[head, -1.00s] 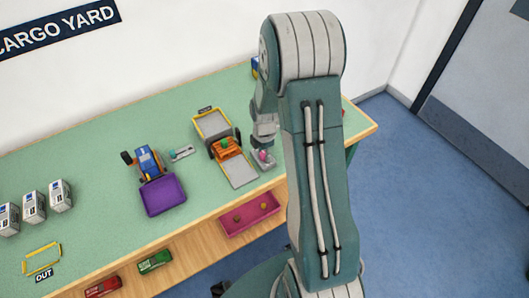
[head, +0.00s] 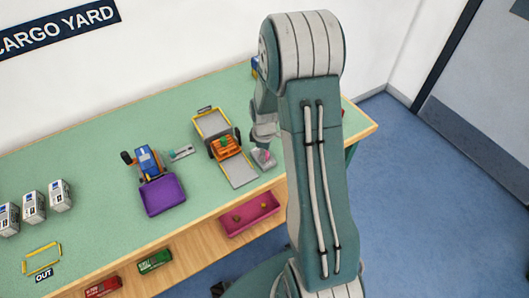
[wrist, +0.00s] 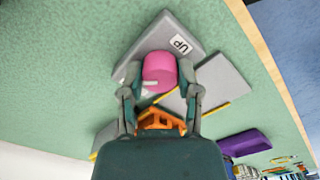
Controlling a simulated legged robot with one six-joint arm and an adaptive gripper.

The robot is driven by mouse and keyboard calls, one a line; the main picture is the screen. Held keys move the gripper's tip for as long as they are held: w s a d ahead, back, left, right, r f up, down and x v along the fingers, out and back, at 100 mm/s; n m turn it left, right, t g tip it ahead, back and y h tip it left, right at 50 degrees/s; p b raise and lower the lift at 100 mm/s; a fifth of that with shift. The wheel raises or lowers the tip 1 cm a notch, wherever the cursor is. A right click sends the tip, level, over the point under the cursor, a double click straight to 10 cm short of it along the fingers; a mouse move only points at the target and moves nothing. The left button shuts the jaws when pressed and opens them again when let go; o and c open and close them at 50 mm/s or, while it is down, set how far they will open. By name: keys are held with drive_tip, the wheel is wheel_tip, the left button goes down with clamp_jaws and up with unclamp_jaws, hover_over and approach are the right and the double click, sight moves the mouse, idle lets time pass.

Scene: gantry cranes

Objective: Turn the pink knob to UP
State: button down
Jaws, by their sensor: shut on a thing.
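The pink knob (wrist: 159,72) sits on a grey panel (wrist: 160,33) in the wrist view. A white "UP" label (wrist: 180,44) is on the panel, just beyond the knob and to its right. My gripper (wrist: 160,80) has one finger on each side of the knob and is shut on it. A pale patch below the knob is partly hidden by the left finger. I cannot tell which way the knob points. In the head view the panel (head: 264,160) is at the table's front edge, with my gripper (head: 264,143) above it.
Left of the panel, an orange crane (head: 226,146) stands over a grey tray (head: 215,124). A blue crane (head: 148,160) stands by a purple tray (head: 163,195). White boxes (head: 33,206) stand at the far left. A magenta bin (head: 250,214) is below the table edge.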

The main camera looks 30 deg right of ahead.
drive_tip(key=m, duration=0.7)
drive_tip(key=shift+w, duration=0.15)
drive_tip(key=m, duration=0.6)
drive_tip(key=shift+r+m, duration=0.1)
drive_tip(key=shift+m, duration=0.3)
drive_tip(key=m, duration=0.6)
drive_tip(key=shift+w, duration=0.1)
drive_tip(key=m, duration=0.7)
drive_tip(key=shift+c, duration=2.1)
unclamp_jaws()
drive_tip(key=shift+o, duration=0.6)
